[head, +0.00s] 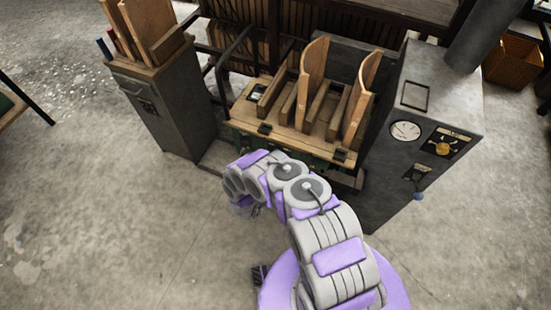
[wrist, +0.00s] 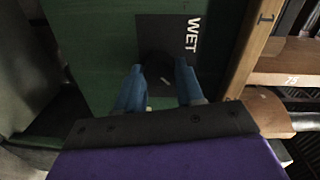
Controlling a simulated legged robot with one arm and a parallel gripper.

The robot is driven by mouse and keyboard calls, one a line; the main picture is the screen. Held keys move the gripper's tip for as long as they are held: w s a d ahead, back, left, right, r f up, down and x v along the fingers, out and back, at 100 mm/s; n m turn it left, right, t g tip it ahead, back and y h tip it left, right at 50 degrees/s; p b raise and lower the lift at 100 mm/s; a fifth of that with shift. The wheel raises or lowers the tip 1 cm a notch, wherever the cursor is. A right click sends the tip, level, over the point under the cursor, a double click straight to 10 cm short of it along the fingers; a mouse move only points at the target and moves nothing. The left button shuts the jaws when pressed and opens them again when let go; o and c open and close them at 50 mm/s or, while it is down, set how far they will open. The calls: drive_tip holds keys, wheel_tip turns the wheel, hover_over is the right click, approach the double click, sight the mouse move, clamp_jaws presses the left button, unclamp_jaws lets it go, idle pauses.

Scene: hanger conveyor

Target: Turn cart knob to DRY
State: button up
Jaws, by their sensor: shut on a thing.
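In the wrist view a black plate (wrist: 188,50) on a green panel (wrist: 105,40) carries the word WET, turned sideways, at its upper right. A dark knob (wrist: 158,66) stands on this plate between my gripper's two blue fingers. My gripper (wrist: 160,72) is shut on the knob. A small light mark shows on or near the knob, but I cannot tell its setting. The word DRY does not show. In the head view the cart (head: 290,128) has a wooden top and a green front, and my arm reaches down to its front. The knob is hidden there.
Wooden boards (head: 312,80) stand upright on the cart. A grey control cabinet (head: 400,170) with a gauge stands right of it. A grey cabinet (head: 165,110) with boards on top stands left. The concrete floor (head: 120,240) in front is mostly clear.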

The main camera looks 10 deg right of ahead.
drive_tip(key=shift+s+f, duration=0.1)
drive_tip(key=shift+f, duration=0.1)
drive_tip(key=o, duration=0.8)
drive_tip(key=shift+c, duration=0.2)
drive_tip(key=shift+o, duration=1.4)
drive_tip(key=shift+r, duration=0.1)
drive_tip(key=f+v, duration=0.1)
drive_tip(key=v, duration=1.6)
drive_tip(key=shift+r, duration=0.4)
drive_tip(key=shift+s+a, duration=0.1)
